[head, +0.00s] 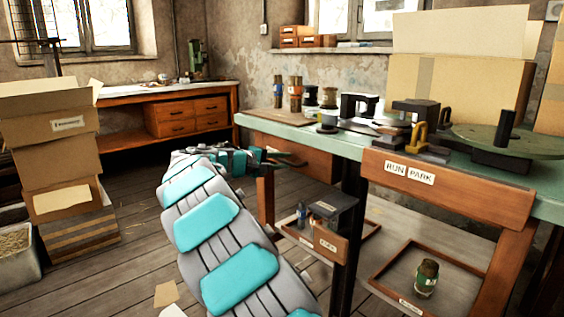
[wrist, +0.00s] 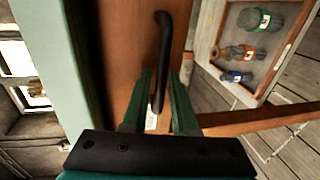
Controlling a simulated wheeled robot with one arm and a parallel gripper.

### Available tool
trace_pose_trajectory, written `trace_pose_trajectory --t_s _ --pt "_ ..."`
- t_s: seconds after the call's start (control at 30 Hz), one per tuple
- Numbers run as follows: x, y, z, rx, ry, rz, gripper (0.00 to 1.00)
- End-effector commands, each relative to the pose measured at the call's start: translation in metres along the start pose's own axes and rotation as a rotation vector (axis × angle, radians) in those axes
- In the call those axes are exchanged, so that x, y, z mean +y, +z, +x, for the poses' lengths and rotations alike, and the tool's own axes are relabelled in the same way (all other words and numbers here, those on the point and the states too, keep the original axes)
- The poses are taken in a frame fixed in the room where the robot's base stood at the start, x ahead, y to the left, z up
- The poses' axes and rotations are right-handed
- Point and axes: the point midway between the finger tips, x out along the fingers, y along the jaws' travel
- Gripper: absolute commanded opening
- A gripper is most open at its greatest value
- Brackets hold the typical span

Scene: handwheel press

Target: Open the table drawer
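The wooden table drawer (head: 308,158) sits under the green tabletop at its left end in the head view; my arm partly covers it. In the wrist view its brown front (wrist: 125,60) fills the middle, with a dark bar handle (wrist: 163,50) on it. My gripper (wrist: 161,85) has its two green fingers apart, one on each side of the handle's near end. A gap shows between the handle and the right finger, so it is open. In the head view my gripper (head: 272,158) is beside the drawer, small and partly hidden. The drawer looks shut.
The green table (head: 345,147) carries jars, black fixtures and a round plate. Stacked cardboard boxes (head: 60,150) stand at left. Floor between boxes and table is mostly clear.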

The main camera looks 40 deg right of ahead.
Motion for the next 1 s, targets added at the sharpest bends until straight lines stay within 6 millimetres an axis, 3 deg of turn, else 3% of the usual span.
trace_pose_trajectory --t_s 0.17,0.4,1.0 --pt "-0.0001 -0.0001 -0.0003 0.000 0.000 0.000 0.25" --pt "-0.0003 -0.0002 -0.0004 0.000 0.000 0.000 0.00" --pt "-0.0006 -0.0002 -0.0005 0.000 -0.001 -0.001 0.00"
